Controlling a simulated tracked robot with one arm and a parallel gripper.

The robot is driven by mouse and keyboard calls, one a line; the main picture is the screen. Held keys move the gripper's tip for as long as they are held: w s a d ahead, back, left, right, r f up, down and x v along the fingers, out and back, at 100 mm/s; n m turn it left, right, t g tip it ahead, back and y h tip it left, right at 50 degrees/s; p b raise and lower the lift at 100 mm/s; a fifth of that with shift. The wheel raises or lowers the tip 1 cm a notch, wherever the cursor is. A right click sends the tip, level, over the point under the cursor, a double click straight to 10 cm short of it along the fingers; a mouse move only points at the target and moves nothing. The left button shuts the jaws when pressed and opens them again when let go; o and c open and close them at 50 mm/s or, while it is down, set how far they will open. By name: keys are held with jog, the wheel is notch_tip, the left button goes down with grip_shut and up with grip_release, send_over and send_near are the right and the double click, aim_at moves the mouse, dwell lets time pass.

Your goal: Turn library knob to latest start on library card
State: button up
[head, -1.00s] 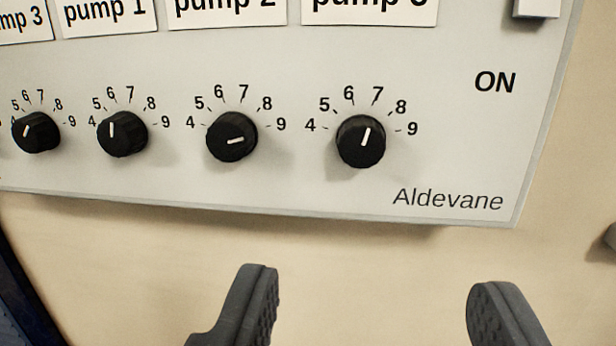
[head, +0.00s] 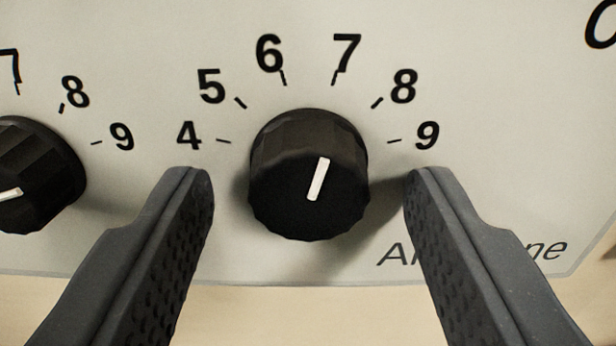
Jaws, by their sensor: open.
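A black ribbed knob (head: 308,205) sits in the middle of the view on a pale panel. Its white pointer line leans slightly right of upright, toward the 7. Numbers 4 to 9 with tick marks arc around it. My gripper (head: 309,180) is open, with one dark finger on each side of the knob. Gaps show between the fingers and the knob. The label naming this knob is outside the view, so I cannot tell whether it is the library knob. No library card is in view.
The panel (head: 150,235) ends just below the knobs, with a beige wall (head: 260,315) beneath. Lettering at lower right is partly covered by my right finger.

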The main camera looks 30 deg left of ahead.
jog(key=c, duration=1)
jog(key=shift+o, duration=0.2)
jog(key=shift+r, duration=0.1)
jog(key=m+p, duration=0.1)
jog(key=p, duration=0.2)
jog(key=shift+r+m, duration=0.2)
jog(key=shift+m, duration=0.1)
jog(key=m+p, duration=0.2)
jog(key=p, duration=0.2)
jog(key=shift+f+m+p, duration=0.15)
jog(key=shift+m+p, duration=0.95)
jog(key=shift+p, duration=0.05)
